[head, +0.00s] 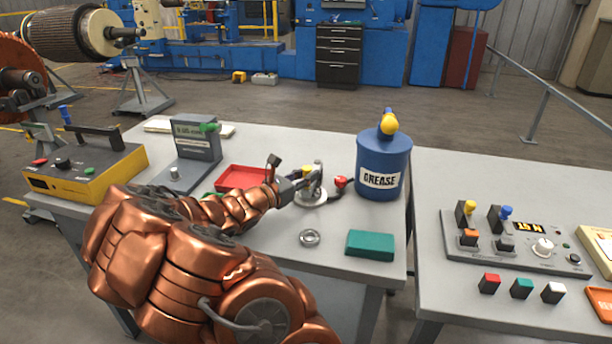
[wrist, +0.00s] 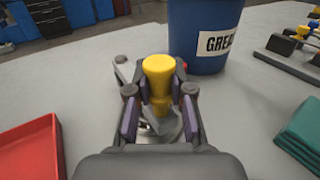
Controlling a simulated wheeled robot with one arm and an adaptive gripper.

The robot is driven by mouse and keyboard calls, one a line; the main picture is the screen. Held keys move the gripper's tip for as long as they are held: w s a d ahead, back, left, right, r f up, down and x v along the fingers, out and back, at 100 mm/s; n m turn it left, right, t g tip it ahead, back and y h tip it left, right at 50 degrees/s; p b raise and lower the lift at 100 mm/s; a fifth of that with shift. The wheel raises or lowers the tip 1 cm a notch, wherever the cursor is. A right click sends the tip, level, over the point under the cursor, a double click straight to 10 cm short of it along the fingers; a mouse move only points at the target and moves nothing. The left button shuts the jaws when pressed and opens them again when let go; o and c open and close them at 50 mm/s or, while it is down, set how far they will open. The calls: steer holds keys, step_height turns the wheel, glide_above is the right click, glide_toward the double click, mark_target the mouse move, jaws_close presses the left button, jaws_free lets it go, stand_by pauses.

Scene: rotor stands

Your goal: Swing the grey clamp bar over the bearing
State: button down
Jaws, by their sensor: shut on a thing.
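A small fixture with a round metal base (head: 311,197) stands on the table, left of the grease drum. A grey upright piece (head: 317,178) rises from it; I cannot tell for sure whether this is the clamp bar. My gripper (head: 297,186) reaches the fixture from the left. In the wrist view my gripper (wrist: 160,108) is shut on a yellow knob (wrist: 159,75), which stands upright between the fingers. The fingers hide most of the fixture below the knob. A metal bearing ring (head: 310,238) lies loose on the table in front; whether another sits in the fixture is hidden.
The blue grease drum (head: 384,165) stands close behind and right. A red-knobbed part (head: 341,182) is beside the fixture. A red tray (head: 242,178) lies left, a green block (head: 370,245) front right. A second table with a control panel (head: 515,242) is farther right.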

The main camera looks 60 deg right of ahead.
steer(key=shift+s, duration=0.15)
steer(key=c, duration=1)
jaws_free()
steer(key=shift+a, duration=0.15)
steer(key=shift+w+a, duration=0.3)
steer(key=shift+a, duration=0.25)
steer(key=v, duration=1)
steer(key=shift+a, duration=0.3)
